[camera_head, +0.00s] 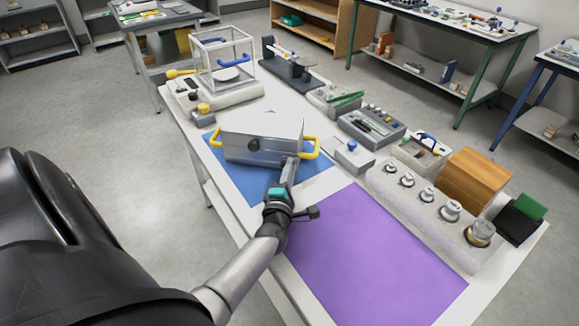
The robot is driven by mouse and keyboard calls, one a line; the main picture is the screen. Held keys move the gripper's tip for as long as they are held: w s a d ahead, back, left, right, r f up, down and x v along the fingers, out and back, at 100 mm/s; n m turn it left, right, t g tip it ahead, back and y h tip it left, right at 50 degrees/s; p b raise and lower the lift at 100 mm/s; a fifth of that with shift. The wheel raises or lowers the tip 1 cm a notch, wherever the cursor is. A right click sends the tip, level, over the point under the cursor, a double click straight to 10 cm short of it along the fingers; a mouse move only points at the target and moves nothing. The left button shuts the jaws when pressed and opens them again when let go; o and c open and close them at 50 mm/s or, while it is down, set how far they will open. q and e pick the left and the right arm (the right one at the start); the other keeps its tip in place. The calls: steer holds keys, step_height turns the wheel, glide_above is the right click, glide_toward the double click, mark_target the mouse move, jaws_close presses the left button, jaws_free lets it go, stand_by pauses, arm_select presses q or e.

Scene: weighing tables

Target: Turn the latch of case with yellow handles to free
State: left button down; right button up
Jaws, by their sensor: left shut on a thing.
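The case (261,132) is a grey metal box with a pale lid and a yellow handle (309,148) at each side. It stands on a blue mat (228,170) in the middle of the table. A dark round part (254,144) shows on its front face; I cannot tell whether that is the latch. My left gripper (291,168) is at the case's front right corner, beside the right yellow handle. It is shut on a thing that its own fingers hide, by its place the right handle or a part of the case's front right. My right gripper is not in view.
A purple mat (370,262) lies bare at the near right. A clear-walled balance (224,62) stands behind the case. Weights in a pale block (424,196), a wooden box (471,178) and trays line the right edge.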

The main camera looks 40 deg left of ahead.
arm_select(q)
steer(key=shift+f+m, duration=0.2)
steer(key=shift+m, duration=1.2)
steer(key=shift+p, duration=0.3)
steer(key=c, duration=0.8)
jaws_free()
steer(key=shift+c, duration=0.2)
steer(key=p+v, duration=0.2)
steer(key=v, duration=1.3)
steer(key=shift+s+r, duration=0.1)
steer(key=shift+s, duration=0.05)
steer(key=shift+d, duration=0.1)
